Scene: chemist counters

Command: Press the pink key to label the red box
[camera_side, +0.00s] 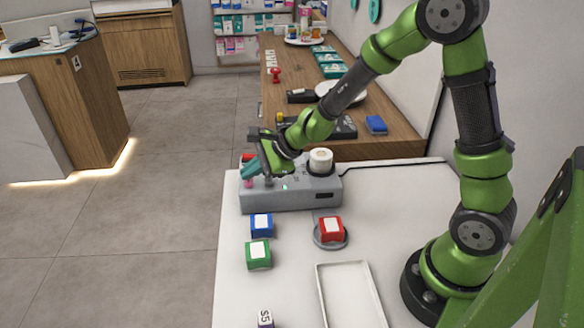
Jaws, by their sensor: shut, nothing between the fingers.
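The grey label machine (315,197) stands at the back of the white table, with a white roll (320,157) on its right end. The pink key (248,184) shows at the machine's left end. My gripper (250,171) is shut and empty, with its teal fingertips just above the pink key. I cannot tell whether they touch it. Other keys are partly hidden by the gripper. The red box (331,230) has a white patch on top and sits on a round grey pad (341,244) in front of the machine.
A blue box (261,226) and a green box (259,255) stand left of the red box. A white tray (320,293) and a small block marked S5 (265,319) lie nearer the front. A wooden counter (385,146) with various items stands behind.

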